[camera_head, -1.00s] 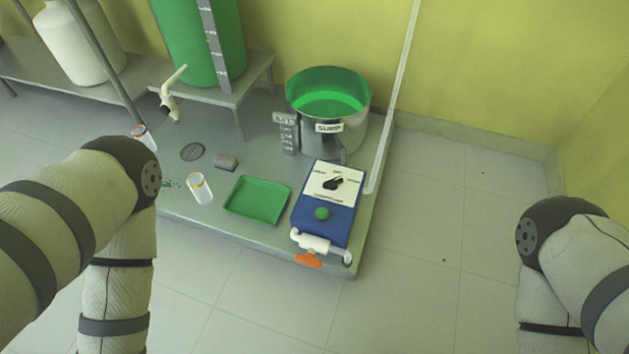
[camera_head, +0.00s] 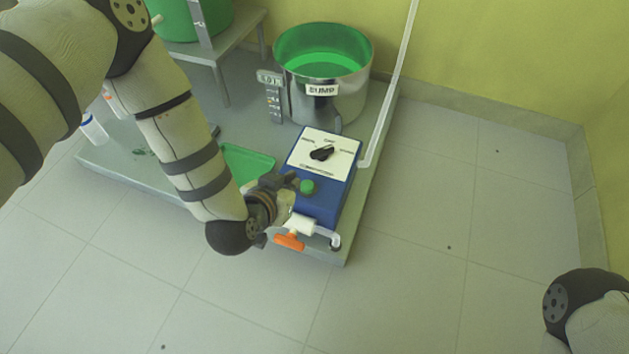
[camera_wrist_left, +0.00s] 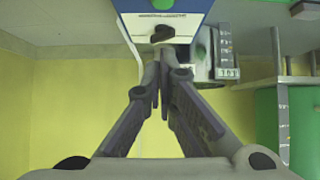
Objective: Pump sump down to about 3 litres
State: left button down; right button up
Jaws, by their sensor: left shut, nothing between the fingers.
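The steel sump (camera_head: 320,104) stands at the back of the platform with green liquid inside. A small gauge (camera_head: 273,100) is beside it; its reading is too small to tell. The blue pump box (camera_head: 321,210) has a white panel with a black knob (camera_head: 322,153) and a green button (camera_head: 307,187). The knob (camera_wrist_left: 162,33) and button (camera_wrist_left: 162,4) also show in the left wrist view. An orange-handled valve (camera_head: 289,242) is at its front. My left gripper (camera_head: 295,181) is shut and empty, close beside the button; contact cannot be told. My right gripper is out of view.
A green tray (camera_head: 246,163) lies left of the pump box, partly behind my left arm. A pale pipe (camera_head: 388,95) rises right of the sump. A green tank (camera_head: 190,18) stands on a bench at the back left. The floor at right is clear.

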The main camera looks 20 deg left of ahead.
pick_arm(q)
jog(key=b, duration=0.5)
send_over(307, 190)
jog(key=f, duration=0.6)
jog(key=shift+s+a+f, duration=0.1)
jog(key=shift+s+f, duration=0.2)
jog(key=shift+s, duration=0.1)
jog(key=f, duration=0.1)
jog(key=f+b, duration=0.1)
jog(key=shift+w+f+b, duration=0.3)
jog(key=shift+w, duration=0.05)
jog(key=shift+w+f+b, duration=0.15)
jog(key=shift+f+b, duration=0.15)
jog(key=shift+f, duration=0.25)
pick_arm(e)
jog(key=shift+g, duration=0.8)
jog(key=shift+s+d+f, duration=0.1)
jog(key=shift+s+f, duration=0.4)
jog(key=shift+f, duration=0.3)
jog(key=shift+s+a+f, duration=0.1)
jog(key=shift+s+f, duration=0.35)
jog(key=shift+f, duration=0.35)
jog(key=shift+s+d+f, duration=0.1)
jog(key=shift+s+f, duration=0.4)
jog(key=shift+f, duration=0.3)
